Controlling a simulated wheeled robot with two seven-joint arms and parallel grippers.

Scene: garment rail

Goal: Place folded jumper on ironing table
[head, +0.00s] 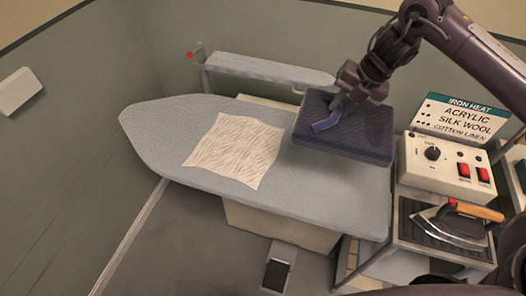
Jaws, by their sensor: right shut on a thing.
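The folded jumper (347,138) is a dark navy, thick rectangular bundle at the right part of the ironing table. My right gripper (328,124) is shut on its upper side, with a blue finger lying across it. The jumper is over the table's right end; I cannot tell whether it touches the surface. The ironing table (160,125) has a grey-blue padded top, pointed at the left. My left gripper is not in view.
A cream patterned cloth (236,149) lies flat mid-table. A narrow sleeve board (265,68) stands behind. At right are a control box (447,168) with red switches, an iron (452,226) on its stand, and a heat sign (462,117). A pedal (277,275) is on the floor.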

